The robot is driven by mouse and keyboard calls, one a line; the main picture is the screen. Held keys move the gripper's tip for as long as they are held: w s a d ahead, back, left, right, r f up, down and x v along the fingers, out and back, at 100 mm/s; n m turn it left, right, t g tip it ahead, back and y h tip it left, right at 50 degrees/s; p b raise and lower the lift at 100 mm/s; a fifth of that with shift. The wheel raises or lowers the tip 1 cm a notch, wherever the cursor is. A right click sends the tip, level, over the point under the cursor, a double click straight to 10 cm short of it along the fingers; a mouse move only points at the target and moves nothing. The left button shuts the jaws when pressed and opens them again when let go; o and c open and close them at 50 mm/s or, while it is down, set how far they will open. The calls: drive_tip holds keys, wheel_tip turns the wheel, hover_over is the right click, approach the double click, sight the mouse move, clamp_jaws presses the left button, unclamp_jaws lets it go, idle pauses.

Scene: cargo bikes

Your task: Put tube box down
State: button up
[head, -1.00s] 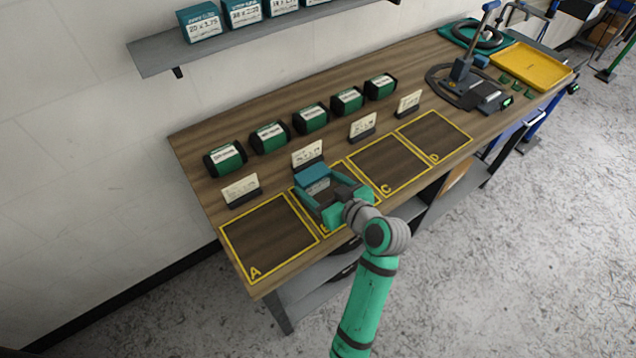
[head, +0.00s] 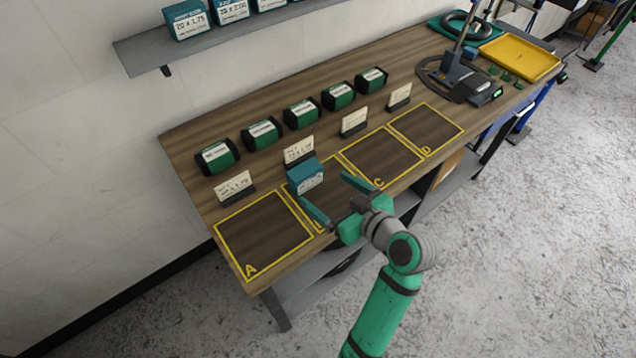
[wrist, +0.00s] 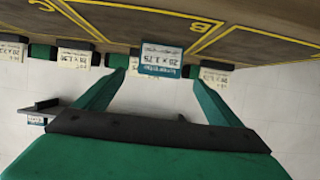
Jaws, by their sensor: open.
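The blue tube box (head: 306,178) stands on the bench at the back of the second marked square, B, in front of its label card (head: 299,150). Its label reads 20 x 1.75 in the wrist view (wrist: 161,60), where the picture appears upside down. My gripper (head: 338,200) is open and empty, with its fingers over square B, in front of the box and apart from it. Part of square B is hidden by my gripper.
Squares A (head: 264,235), C (head: 382,156) and D (head: 426,129) are empty. Several green-and-black rolls (head: 302,113) line the back of the bench. A wall shelf (head: 230,40) holds more blue boxes. A stand (head: 458,80) and yellow tray (head: 520,57) are at the far right.

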drive_tip(key=shift+v, duration=1.95)
